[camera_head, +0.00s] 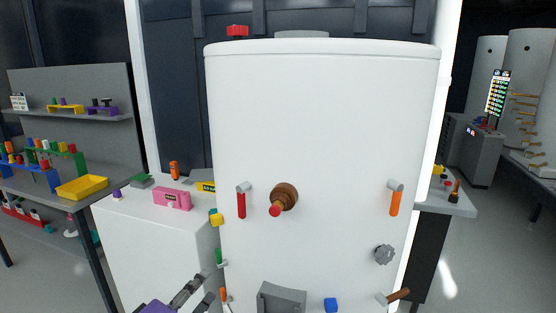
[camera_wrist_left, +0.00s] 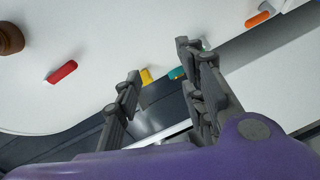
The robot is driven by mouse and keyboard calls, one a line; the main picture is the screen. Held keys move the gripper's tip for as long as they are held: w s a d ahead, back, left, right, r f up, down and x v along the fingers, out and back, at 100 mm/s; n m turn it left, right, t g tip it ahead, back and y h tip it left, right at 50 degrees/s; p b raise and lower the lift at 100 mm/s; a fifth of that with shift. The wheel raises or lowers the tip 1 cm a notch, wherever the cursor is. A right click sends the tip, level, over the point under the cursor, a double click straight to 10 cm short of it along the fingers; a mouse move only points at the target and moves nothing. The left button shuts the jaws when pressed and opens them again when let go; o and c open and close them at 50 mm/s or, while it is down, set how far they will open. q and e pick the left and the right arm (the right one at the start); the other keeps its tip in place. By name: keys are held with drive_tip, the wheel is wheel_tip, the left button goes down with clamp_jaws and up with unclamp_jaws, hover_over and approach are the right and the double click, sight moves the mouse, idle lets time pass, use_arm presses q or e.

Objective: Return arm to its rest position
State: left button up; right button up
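My left gripper (camera_head: 202,292) reaches in at the bottom left of the head view, below and left of the white tank's lower front. In the left wrist view its two dark fingers (camera_wrist_left: 162,80) stand apart with nothing between them, so it is open and empty. The white tank (camera_head: 325,130) fills the middle of the head view. On its front are a red handle (camera_head: 241,203), an orange handle (camera_head: 396,202), a brown round fitting with a red tip (camera_head: 284,197) and a grey knob (camera_head: 384,254). My right gripper does not show in either view.
A white counter (camera_head: 130,215) with a pink box (camera_head: 172,199) stands left of the tank, close to my left gripper. A workbench with a yellow tray (camera_head: 82,187) is farther left. A grey bracket (camera_head: 282,297) and blue block (camera_head: 330,305) are low on the tank. Open floor shows at right.

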use_arm(q)
drive_tip(key=s+a+f+m+g+y+p, duration=0.1)
drive_tip(key=s+f+m+g+y, duration=0.1)
drive_tip(key=s+f+m, duration=0.5)
drive_tip(key=s+a+f+m+g+y, duration=0.1)
drive_tip(key=s+f+m+g+y, duration=0.15)
drive_tip(key=s+f, duration=0.9)
drive_tip(key=s+f+m+g, duration=0.1)
drive_tip(key=s+f, duration=0.5)
drive_tip(key=s, duration=0.2)
drive_tip(key=s+f+g, duration=0.2)
drive_tip(key=s+f, duration=0.4)
drive_tip(key=s, duration=0.3)
drive_tip(key=shift+d+m+y+p, duration=0.35)
drive_tip(key=shift+p, duration=0.1)
